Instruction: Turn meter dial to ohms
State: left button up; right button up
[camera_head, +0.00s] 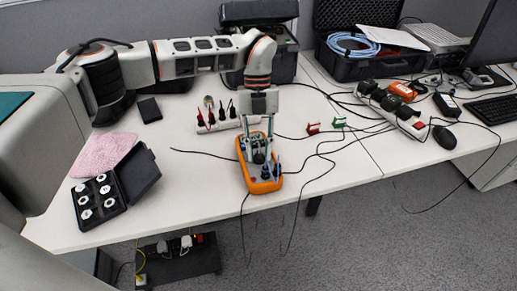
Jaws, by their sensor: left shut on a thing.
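An orange-edged meter (262,184) lies on the white table near its front edge, with black leads trailing from it. My left arm comes in from the left and reaches down over the meter. My left gripper (259,150) is over the middle of the meter, its fingers around the dark dial, shut on it as far as I can see. The fingers hide most of the dial and part of the meter's face, so the dial's setting cannot be read. My right gripper is not in view.
An open black case of weights (100,203) and a pink cloth (103,155) lie at left. Probes (220,115) stand behind the meter. Red and green clips (339,121), a power strip (391,110) and an open case (345,66) are at right. Cables cross the table.

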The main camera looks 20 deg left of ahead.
pick_arm(q)
jog(key=m+y, duration=0.2)
jog(key=m, duration=0.3)
jog(key=shift+d, duration=0.15)
jog(key=shift+m, duration=0.3)
dwell(0.3)
jog(key=o, duration=1.1)
jog(key=shift+w+r, duration=0.1)
jog(key=shift+r, duration=0.05)
jog(key=v, duration=1.1)
jog(key=shift+w+d+r, duration=0.15)
jog(key=shift+w+r, duration=0.1)
